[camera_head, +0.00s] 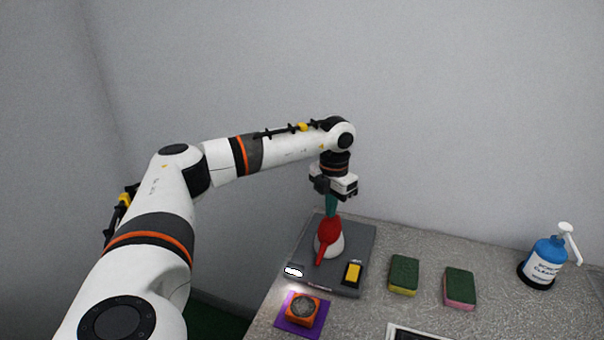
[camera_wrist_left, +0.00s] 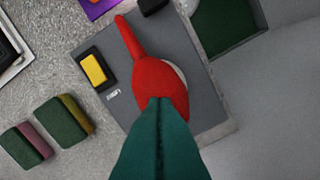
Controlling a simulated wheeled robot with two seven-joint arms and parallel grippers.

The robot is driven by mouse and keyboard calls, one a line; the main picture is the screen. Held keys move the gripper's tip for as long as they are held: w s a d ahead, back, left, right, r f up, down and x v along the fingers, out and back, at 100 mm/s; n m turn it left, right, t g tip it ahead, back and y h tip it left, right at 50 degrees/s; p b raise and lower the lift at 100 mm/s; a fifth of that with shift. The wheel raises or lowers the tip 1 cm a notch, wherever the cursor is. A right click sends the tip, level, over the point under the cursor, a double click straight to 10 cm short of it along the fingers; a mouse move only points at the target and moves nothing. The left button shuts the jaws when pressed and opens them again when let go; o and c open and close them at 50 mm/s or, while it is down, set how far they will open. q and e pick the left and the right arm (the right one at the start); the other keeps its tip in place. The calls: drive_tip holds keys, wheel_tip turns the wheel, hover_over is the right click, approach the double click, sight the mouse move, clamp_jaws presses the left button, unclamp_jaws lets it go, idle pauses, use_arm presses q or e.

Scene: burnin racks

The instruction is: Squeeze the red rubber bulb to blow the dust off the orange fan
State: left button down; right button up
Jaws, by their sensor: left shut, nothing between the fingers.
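The red rubber bulb (camera_head: 329,233) rests on a white round base (camera_head: 335,245) on a grey board, its nozzle pointing toward the front of the table. It also shows in the left wrist view (camera_wrist_left: 160,85). My left gripper (camera_head: 331,207) points straight down above the bulb, with its green fingers shut together. In the left wrist view the fingertips (camera_wrist_left: 160,103) overlap the bulb's rear part; I cannot tell whether they touch it. The orange fan (camera_head: 302,308) with a grey round face sits on a purple mat (camera_head: 283,322) in front of the nozzle. My right gripper is not in view.
The grey board (camera_head: 358,232) also carries a yellow-and-black block (camera_head: 352,273) and a white patch (camera_head: 293,271). Two green sponges (camera_head: 404,273) (camera_head: 459,286) lie to the right. A blue pump bottle (camera_head: 544,262) stands far right. A grey wall is behind.

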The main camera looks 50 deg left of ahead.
sight(330, 221)
use_arm(q)
drive_tip(key=shift+f, duration=0.1)
idle(0.6)
drive_tip(key=shift+f+b, duration=1.05)
drive_tip(key=shift+f, duration=0.7)
drive_tip(key=shift+r+p, duration=1.55)
drive_tip(key=shift+r, duration=0.3)
drive_tip(key=shift+f, duration=0.1)
drive_tip(key=shift+f+b, duration=1.1)
drive_tip(key=shift+f, duration=0.7)
drive_tip(key=shift+r+p, duration=1.6)
drive_tip(key=shift+r, duration=0.25)
drive_tip(key=shift+f, duration=0.1)
